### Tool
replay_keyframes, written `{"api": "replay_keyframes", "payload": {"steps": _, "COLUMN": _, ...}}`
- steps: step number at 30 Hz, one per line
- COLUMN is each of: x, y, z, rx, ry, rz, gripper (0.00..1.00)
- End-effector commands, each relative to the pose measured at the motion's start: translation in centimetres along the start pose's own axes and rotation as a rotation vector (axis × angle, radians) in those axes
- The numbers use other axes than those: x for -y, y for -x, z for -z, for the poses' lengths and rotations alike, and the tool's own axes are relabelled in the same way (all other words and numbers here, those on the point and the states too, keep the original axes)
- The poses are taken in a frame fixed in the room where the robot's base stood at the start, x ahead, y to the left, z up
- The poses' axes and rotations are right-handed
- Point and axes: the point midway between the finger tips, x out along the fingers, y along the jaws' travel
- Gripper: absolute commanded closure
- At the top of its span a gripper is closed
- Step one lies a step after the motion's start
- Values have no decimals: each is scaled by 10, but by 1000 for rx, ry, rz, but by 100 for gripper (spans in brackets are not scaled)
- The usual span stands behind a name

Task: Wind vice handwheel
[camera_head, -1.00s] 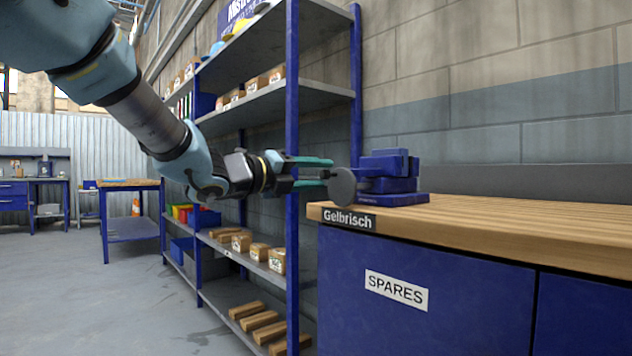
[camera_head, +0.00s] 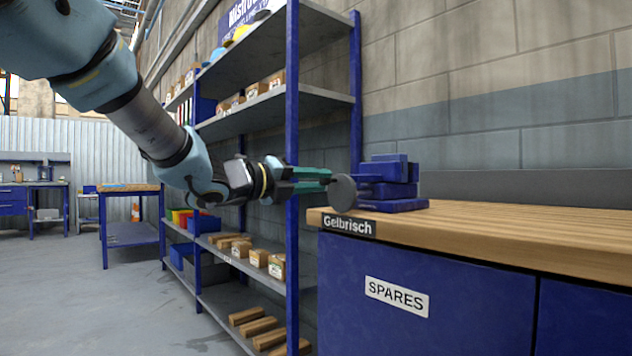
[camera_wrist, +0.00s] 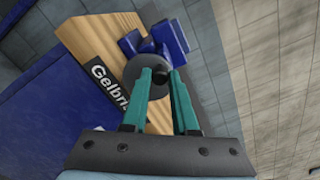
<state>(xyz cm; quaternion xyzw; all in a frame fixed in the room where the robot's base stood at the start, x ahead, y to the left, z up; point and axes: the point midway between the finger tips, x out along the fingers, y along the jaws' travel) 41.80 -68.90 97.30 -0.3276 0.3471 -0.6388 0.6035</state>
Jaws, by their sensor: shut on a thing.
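The blue vice (camera_head: 388,184) stands on the left end of the wooden bench top. Its round grey handwheel (camera_head: 342,192) faces left, toward my gripper. My gripper (camera_head: 328,180) has green fingers and reaches to the handwheel from the left. In the wrist view the fingers (camera_wrist: 159,76) are shut on the handwheel's handle, a small dark part in front of the grey disc (camera_wrist: 146,72). The vice (camera_wrist: 155,42) lies beyond the disc in that view. The handle itself is mostly hidden by the fingertips.
The bench (camera_head: 500,232) has a blue cabinet front with a SPARES label and a Gelbrisch plate. Its wooden top is clear right of the vice. A blue shelving rack (camera_head: 292,150) with boxes stands close behind my gripper. A wall runs behind the bench.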

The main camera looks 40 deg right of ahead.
Motion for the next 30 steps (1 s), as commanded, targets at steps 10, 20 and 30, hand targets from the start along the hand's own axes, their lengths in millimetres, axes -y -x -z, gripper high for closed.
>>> {"api": "replay_keyframes", "payload": {"steps": 10, "x": -4, "y": 0, "z": -4, "rx": -1, "ry": 257, "rz": 0, "gripper": 100}}
{"api": "replay_keyframes", "payload": {"steps": 20, "x": -7, "y": 0, "z": -3, "rx": -1, "ry": 301, "rz": 3, "gripper": 100}}
{"api": "replay_keyframes", "payload": {"steps": 30, "x": -12, "y": 0, "z": -6, "rx": -2, "ry": 529, "rz": 0, "gripper": 100}}
